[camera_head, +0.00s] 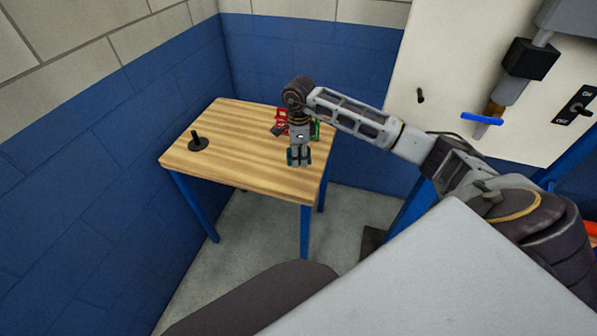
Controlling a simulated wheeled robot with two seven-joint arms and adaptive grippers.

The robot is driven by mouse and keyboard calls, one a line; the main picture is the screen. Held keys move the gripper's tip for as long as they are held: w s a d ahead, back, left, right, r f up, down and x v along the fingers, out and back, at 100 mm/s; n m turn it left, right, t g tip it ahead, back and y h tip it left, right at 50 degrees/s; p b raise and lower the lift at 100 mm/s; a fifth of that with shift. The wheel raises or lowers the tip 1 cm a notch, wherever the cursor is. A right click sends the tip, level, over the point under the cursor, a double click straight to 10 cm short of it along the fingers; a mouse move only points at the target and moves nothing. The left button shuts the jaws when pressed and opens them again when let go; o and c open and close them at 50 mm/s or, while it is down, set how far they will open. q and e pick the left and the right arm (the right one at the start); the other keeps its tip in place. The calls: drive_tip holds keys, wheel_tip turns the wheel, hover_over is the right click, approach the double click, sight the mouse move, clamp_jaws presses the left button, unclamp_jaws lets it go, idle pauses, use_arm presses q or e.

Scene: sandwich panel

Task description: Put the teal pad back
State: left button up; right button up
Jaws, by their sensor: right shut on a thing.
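My right gripper (299,158) points down over the front right part of the wooden table (235,130). It is shut on a small teal thing, which I take to be the teal pad (290,156). Only bits of teal show at the fingertips, and the fingers hide the rest. I cannot tell whether the pad touches the tabletop. My left gripper is out of view.
A black round base with an upright post (198,142) stands on the table's left side. A red object (281,118) and a green object (315,130) are partly hidden behind my right gripper. A pale panel (455,75) with a blue-handled valve (482,118) and a black switch (575,104) is at the right. The table's middle is clear.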

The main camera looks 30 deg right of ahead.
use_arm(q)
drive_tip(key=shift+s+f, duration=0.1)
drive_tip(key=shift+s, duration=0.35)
use_arm(e)
hover_over(298, 175)
drive_tip(key=shift+s+f, duration=0.1)
drive_tip(key=shift+f, duration=2)
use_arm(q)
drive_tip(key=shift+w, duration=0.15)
use_arm(e)
drive_tip(key=shift+f, duration=0.1)
drive_tip(key=shift+f, duration=0.25)
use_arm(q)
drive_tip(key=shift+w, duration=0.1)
use_arm(e)
drive_tip(key=shift+f, duration=1.5)
drive_tip(key=shift+f, duration=0.1)
drive_tip(key=o, duration=1)
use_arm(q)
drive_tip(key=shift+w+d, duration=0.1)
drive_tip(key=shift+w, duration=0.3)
